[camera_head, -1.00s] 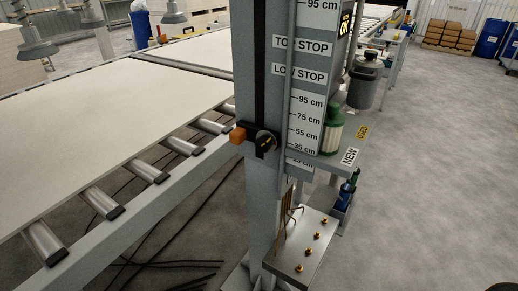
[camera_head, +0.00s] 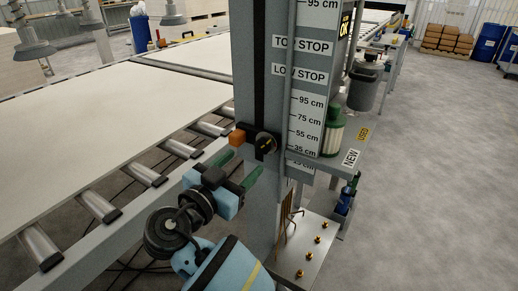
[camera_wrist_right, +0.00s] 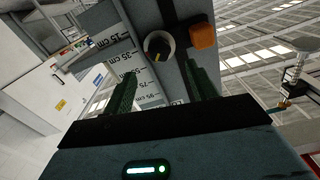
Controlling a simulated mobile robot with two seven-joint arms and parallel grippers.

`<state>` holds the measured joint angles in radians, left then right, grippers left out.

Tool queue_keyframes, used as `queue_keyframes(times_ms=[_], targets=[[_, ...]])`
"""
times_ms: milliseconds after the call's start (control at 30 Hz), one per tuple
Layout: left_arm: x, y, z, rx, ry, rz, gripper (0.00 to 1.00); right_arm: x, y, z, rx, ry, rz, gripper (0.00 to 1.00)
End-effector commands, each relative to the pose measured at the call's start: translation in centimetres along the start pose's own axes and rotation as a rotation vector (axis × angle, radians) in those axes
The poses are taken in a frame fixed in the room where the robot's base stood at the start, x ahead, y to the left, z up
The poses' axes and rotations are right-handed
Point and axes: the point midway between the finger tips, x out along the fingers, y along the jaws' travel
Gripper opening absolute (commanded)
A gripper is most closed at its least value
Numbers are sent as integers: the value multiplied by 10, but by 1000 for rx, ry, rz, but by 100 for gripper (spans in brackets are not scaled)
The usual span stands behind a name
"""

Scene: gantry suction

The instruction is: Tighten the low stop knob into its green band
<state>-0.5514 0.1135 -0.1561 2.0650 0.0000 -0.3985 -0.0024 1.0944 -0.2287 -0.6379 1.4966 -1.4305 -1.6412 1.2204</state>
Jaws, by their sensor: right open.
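The low stop knob (camera_head: 265,143) is a round dark knob with a yellow mark, on a black clamp with an orange block (camera_head: 238,138) at its left. It sits on the grey post below the LOW STOP label, near the 35 cm mark. The knob also shows in the right wrist view (camera_wrist_right: 158,47). My right gripper (camera_head: 246,160) is open, its green fingers pointing at the knob from below and in front. In the wrist view the knob lies beyond the fingertips, between their lines, apparently untouched. I cannot make out a green band. My left gripper is out of view.
A roller conveyor (camera_head: 97,204) with a pale board (camera_head: 70,130) runs at the left. Right of the post, a shelf (camera_head: 335,161) holds a green and white canister (camera_head: 334,132). A metal plate with brass pegs (camera_head: 318,230) is below. Open floor lies at the right.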

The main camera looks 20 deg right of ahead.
Motion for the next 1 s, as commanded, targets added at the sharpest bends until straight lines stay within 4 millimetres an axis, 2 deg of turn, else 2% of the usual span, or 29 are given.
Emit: queue_keyframes(times_ms=[167, 400, 600, 767, 1000], targets=[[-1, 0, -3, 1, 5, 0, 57, 11, 0, 0, -2, 2, 1, 57], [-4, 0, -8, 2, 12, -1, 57, 47, 1, -1, -4, 2, 1, 57], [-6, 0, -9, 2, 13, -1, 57, 70, 0, 0, -4, -1, 0, 57], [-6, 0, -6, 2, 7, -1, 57, 78, 0, 1, -4, -2, -1, 57], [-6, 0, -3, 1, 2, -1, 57, 79, 0, 1, -4, -3, -1, 57]])
